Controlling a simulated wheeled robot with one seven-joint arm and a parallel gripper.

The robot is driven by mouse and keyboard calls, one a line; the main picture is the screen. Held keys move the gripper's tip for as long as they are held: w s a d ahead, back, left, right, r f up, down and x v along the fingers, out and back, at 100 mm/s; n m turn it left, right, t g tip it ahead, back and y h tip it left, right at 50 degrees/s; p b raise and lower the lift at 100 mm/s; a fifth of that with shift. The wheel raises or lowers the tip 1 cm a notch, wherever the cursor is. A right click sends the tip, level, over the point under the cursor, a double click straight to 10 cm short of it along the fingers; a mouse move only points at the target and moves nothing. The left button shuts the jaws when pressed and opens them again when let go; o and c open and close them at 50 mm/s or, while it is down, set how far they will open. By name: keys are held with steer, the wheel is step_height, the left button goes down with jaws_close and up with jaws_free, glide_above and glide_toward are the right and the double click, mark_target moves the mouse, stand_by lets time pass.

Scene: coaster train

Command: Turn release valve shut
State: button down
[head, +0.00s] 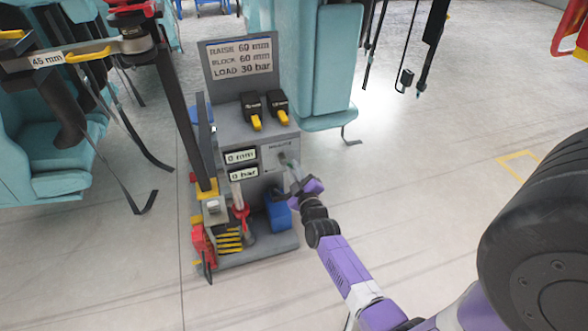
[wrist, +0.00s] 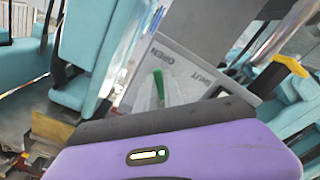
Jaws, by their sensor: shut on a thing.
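The release valve's green lever (wrist: 158,84) shows in the wrist view, in front of a grey panel (wrist: 182,66) printed with OPEN and SHUT. My gripper (wrist: 150,96) has its pale fingers around the lever and is shut on it. In the head view my gripper (head: 292,172) is at the right part of the grey console's front (head: 262,165), beside the two readouts. The fingers hide much of the lever, and I cannot tell exactly which label it points to.
The console bears a sign (head: 240,57), two black boxes with yellow ends (head: 252,108), and readouts showing 0 mm (head: 241,157) and 0 bar (head: 244,174). A blue part (head: 278,215) sits just below my gripper. Teal seats (head: 325,60) stand close behind. Floor at right is clear.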

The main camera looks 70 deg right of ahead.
steer(key=w+a+m, duration=0.1)
steer(key=m, duration=0.3)
steer(key=w+a+m+p, duration=0.1)
steer(key=m, duration=0.4)
steer(key=w+a+m, duration=0.1)
steer(key=m, duration=0.3)
steer(key=shift+w+f+p, duration=0.2)
steer(key=shift+f+p, duration=0.1)
steer(key=shift+f, duration=0.05)
steer(key=shift+w+a+r+m, duration=0.1)
steer(key=shift+w+m, duration=0.05)
steer(key=shift+m, duration=0.6)
steer(key=shift+w+a+r+m, duration=0.1)
steer(key=shift+a+r+m, duration=0.05)
steer(key=shift+m, duration=0.65)
steer(key=shift+w+a+r+m, duration=0.1)
steer(key=shift+w+m, duration=0.05)
steer(key=shift+m, duration=0.6)
steer(key=c, duration=1.5)
jaws_free()
steer(key=shift+o, duration=0.2)
steer(key=shift+a+r, duration=0.1)
